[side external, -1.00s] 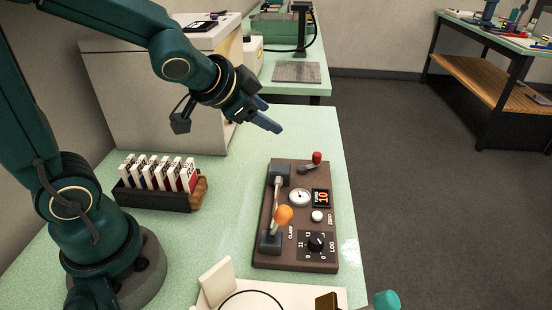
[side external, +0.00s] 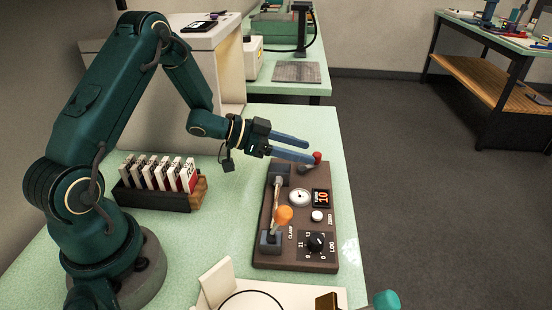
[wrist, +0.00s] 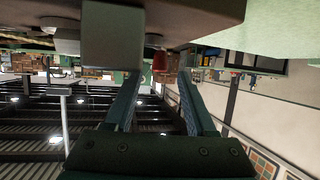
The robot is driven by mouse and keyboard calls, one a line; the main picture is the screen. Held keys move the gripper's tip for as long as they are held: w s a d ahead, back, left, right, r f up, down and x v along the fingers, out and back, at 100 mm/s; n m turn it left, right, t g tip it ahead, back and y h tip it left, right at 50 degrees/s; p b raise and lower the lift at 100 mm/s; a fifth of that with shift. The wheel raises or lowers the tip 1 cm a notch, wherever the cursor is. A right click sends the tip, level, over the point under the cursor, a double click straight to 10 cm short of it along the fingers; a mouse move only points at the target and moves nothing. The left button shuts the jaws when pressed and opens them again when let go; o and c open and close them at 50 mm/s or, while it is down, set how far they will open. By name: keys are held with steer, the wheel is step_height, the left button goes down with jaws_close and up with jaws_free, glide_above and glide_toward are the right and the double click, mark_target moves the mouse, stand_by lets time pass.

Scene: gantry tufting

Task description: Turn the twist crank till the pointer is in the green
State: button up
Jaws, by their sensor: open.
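The twist crank (side external: 308,166) is a short dark arm with a red knob (side external: 317,156) at the far end of the brown panel (side external: 263,255). My gripper (side external: 311,150) is open, its blue fingers reaching level over that end. Its fingertips are close to the red knob in the side view; contact cannot be told. In the wrist view the red knob (wrist: 159,61) shows between the two fingertips (wrist: 159,73). A round white gauge (side external: 299,197) sits beside the crank; its pointer and any green zone are too small to read.
A clamp lever with an orange knob (side external: 284,214) stands on the panel's left side. The panel also has an orange display (side external: 321,198), a white button (side external: 317,216) and a black dial (side external: 316,242). A rack of white-topped pieces (side external: 155,200) stands left of the panel.

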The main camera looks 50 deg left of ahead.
mark_target(316, 156)
steer(key=shift+x, duration=2.25)
jaws_close()
steer(key=shift+s+d+m+g+h, duration=0.1)
steer(key=shift+d+m+g+h, duration=0.15)
steer(key=shift+m+g+h, duration=0.4)
steer(key=shift+s+d+m+g+h, duration=0.1)
steer(key=shift+d+m+g+h, duration=0.1)
steer(key=shift+m+g+h, duration=0.45)
